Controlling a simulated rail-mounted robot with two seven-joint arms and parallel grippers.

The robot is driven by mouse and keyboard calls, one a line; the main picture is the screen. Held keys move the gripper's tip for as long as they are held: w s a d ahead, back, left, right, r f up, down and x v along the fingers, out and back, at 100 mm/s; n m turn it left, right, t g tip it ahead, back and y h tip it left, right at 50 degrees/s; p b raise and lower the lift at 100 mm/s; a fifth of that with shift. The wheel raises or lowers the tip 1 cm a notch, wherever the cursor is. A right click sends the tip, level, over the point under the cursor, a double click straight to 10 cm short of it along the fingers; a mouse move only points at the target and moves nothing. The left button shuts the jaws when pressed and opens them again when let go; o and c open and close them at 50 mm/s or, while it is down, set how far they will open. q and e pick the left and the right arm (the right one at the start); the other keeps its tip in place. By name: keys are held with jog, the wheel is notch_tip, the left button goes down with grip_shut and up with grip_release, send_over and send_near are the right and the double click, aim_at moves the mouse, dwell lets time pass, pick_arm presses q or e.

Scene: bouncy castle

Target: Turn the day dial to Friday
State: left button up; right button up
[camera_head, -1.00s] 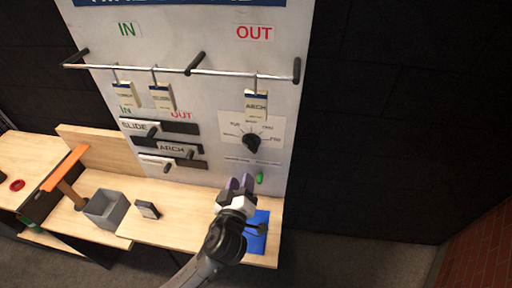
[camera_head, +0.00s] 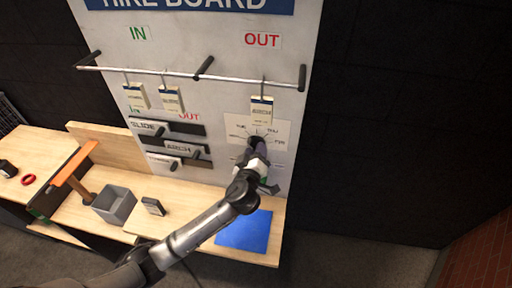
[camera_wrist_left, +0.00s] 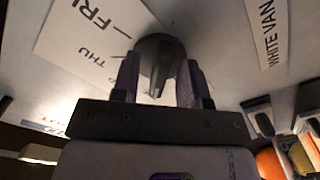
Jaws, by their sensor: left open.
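The black day dial (camera_head: 255,138) sits on a white label card (camera_head: 283,127) on the upright board. TUE, THU and FRI labels stand around it. My left gripper (camera_head: 260,150) is at the dial and covers its lower part in the head view. In the left wrist view the dial knob (camera_wrist_left: 160,50) lies between the two open fingers (camera_wrist_left: 159,78), one on each side. I cannot tell whether they touch it. The FRI label (camera_wrist_left: 93,16) and THU label (camera_wrist_left: 93,55) show to its left. Which day the dial points at is not clear. My right gripper is not in view.
A hanging tag (camera_head: 262,109) is just above the dial card on a metal rail (camera_head: 225,78). Sliders (camera_head: 185,150) are to the left. Below are a blue mat (camera_head: 245,232), a grey bin (camera_head: 115,204) and a small dark block (camera_head: 153,206) on the wooden bench.

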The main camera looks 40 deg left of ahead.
pick_arm(q)
jog(key=shift+w+a, duration=0.35)
jog(key=shift+w, duration=0.2)
grip_shut()
